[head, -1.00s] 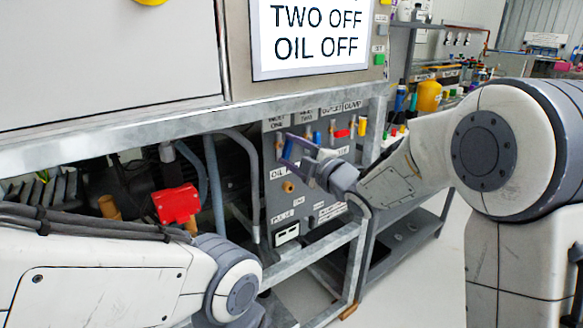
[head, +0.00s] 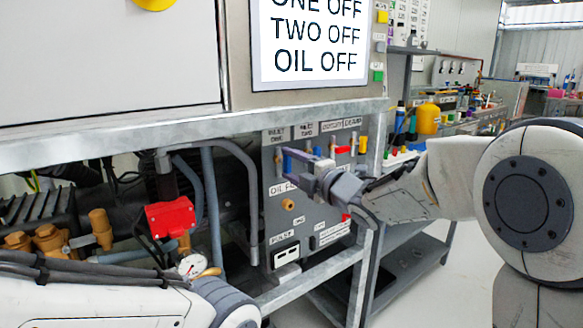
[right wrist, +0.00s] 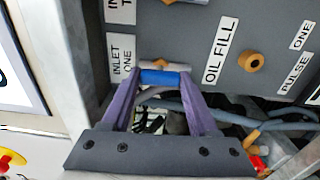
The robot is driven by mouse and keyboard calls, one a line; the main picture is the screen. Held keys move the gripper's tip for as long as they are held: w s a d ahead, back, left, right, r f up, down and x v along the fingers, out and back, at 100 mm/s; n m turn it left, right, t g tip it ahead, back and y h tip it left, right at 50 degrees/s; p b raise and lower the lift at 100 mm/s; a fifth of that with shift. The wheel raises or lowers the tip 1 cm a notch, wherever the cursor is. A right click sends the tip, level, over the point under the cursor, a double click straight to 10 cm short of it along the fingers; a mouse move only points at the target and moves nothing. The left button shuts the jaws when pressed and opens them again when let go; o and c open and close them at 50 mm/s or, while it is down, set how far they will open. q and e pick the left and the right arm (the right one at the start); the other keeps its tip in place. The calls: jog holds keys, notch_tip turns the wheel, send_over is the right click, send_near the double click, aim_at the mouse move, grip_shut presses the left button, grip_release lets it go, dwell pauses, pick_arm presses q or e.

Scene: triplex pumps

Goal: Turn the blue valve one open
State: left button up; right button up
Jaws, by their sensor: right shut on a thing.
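The blue valve one (head: 287,162) is on the grey panel, under the "INLET ONE" label. In the right wrist view its blue handle (right wrist: 160,78) lies crosswise between the tips of my purple fingers, beside the "INLET ONE" label. My right gripper (head: 290,158) is shut on this handle, and its fingers partly hide it in the head view. The screen (head: 310,40) reads ONE OFF, TWO OFF, OIL OFF. My left arm is at the lower left, and its gripper is out of view.
A second blue handle (head: 317,151), a red handle (head: 342,149) and a yellow one (head: 363,145) sit to the right on the panel. A grey metal frame rail (head: 200,125) runs above. Pipes, a red box (head: 170,217) and a gauge (head: 191,265) stand left of the panel.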

jog(key=o, duration=1.4)
jog(key=shift+c, duration=0.2)
jog(key=p+v, duration=0.1)
jog(key=v, duration=0.9)
jog(key=shift+s, duration=0.15)
jog(key=shift+d, duration=0.1)
